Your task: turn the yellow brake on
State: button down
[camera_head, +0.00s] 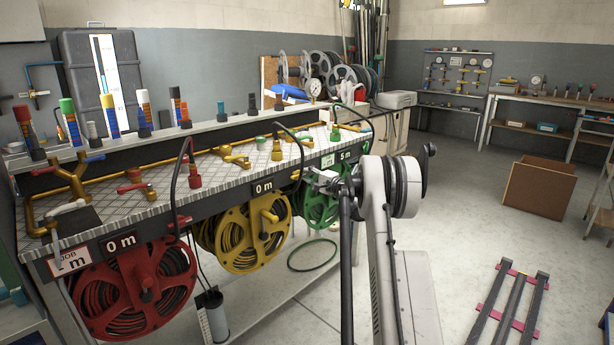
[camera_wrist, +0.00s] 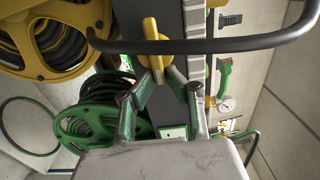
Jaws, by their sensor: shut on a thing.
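The yellow brake (camera_wrist: 153,42) is a small yellow lever on the dark front rail of the bench, in the upper middle of the wrist view. My gripper (camera_wrist: 161,76) has its two green-grey fingers closed in on the lower end of this lever. In the head view my gripper (camera_head: 318,180) is at the bench front, right of the yellow reel (camera_head: 246,236). The brake is hard to make out there. The yellow reel, with black hose, also shows at the upper left of the wrist view (camera_wrist: 20,22). Its display (camera_head: 263,187) reads 0 m.
The red reel (camera_head: 140,290) hangs at left and the green reel (camera_head: 322,205) behind my gripper. A black hose (camera_wrist: 230,44) arches across the wrist view close above the fingers. Brass pipes and valves (camera_head: 235,157) stand on the bench top. The floor at right is mostly open.

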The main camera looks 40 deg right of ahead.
jog(key=c, duration=1.8)
grip_release()
jog(key=shift+w+a+f, duration=0.1)
jog(key=shift+w+a, duration=0.15)
jog(key=shift+a, duration=0.25)
jog(key=shift+o, duration=0.6)
jog(key=shift+w+a, duration=0.1)
jog(key=shift+a, duration=0.05)
jog(key=shift+s+d, duration=0.35)
jog(key=shift+s, duration=0.2)
jog(key=s, duration=1.1)
jog(key=shift+d, duration=0.3)
